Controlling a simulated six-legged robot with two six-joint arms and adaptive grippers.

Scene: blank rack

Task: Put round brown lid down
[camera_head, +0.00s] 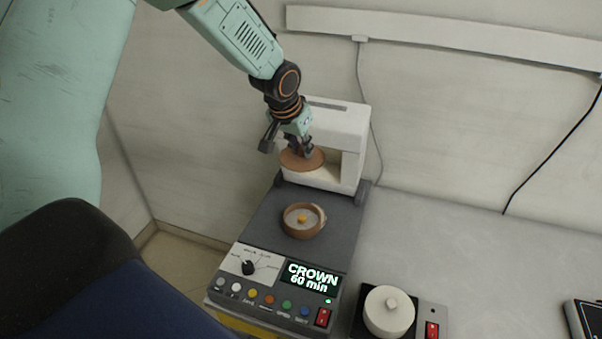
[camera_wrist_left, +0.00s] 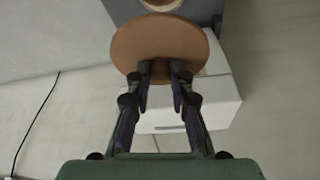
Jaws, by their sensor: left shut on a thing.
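The round brown lid (camera_head: 300,160) is held in the air by my left gripper (camera_head: 303,150), which is shut on it. It hangs in front of the white machine's opening, behind and above the brown bowl. In the left wrist view the lid (camera_wrist_left: 152,42) fills the top middle, with both fingers of the left gripper (camera_wrist_left: 161,70) closed at its near part. The small brown bowl (camera_head: 289,228) sits uncovered on the dark machine bed, with a pale inside and an orange spot at its centre. My right gripper is not in view.
The white upright housing (camera_head: 340,130) stands at the back of the dark machine (camera_head: 262,215). Its front panel has a knob, several coloured buttons and a lit display (camera_head: 308,278) reading "CROWN 60 min". A round white lidded pot (camera_head: 388,318) stands at front right.

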